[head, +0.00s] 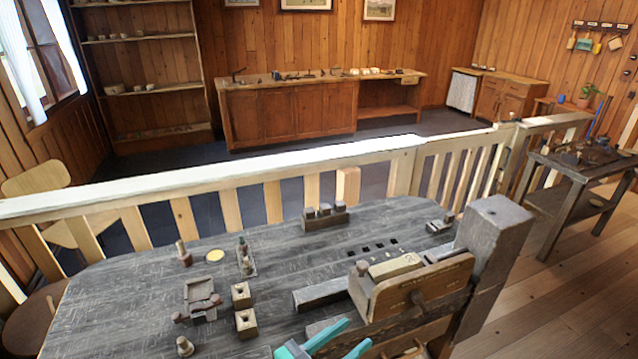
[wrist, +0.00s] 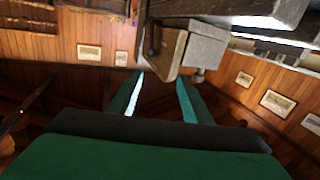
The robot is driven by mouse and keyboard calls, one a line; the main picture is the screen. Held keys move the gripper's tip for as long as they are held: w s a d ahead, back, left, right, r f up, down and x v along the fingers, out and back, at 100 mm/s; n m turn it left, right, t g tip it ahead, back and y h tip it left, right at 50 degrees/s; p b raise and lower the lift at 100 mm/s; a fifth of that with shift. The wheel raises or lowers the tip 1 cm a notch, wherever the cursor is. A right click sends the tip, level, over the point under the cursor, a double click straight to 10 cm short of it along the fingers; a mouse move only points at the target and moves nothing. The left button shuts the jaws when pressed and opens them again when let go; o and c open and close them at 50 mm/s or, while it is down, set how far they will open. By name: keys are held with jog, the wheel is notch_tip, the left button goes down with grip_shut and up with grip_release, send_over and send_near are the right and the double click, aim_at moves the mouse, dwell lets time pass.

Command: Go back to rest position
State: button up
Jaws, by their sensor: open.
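My gripper (head: 358,333) shows at the bottom of the head view as teal fingers, low in front of the workbench (head: 120,290). In the wrist view my gripper (wrist: 160,76) has its two fingers apart, with nothing held between them. A wooden vise jaw (wrist: 166,50) shows beyond the fingertips. In the head view the vise (head: 420,295) stands just right of and above my gripper. Turned wooden pieces stand on the bench, one at the back left (head: 184,254) and one at the front left (head: 184,346). The rest of my arm is mostly out of view.
Two holed blocks (head: 241,295) and a small square tray (head: 200,292) stand left of my gripper. A rack with several pieces (head: 325,217) is at the bench's back. A tall grey post (head: 490,235) rises at right. A railing (head: 250,172) runs behind the bench.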

jog(key=s+a+f+n+t+y, duration=0.1)
jog(key=s+a+f+n+y, duration=0.1)
jog(key=s+f+n+y, duration=0.55)
jog(key=s+a+f+n+t+y, duration=0.1)
jog(key=s+a+f+n+y, duration=0.2)
jog(key=f, duration=0.8)
jog(key=s+r+t+y, duration=0.1)
jog(key=s+r, duration=0.2)
jog(key=s, duration=0.7)
jog(key=s+a+r+m+t+y, duration=0.1)
jog(key=s+r+y, duration=0.1)
jog(key=s, duration=0.9)
jog(key=shift+r, duration=0.9)
jog(key=shift+c, duration=0.5)
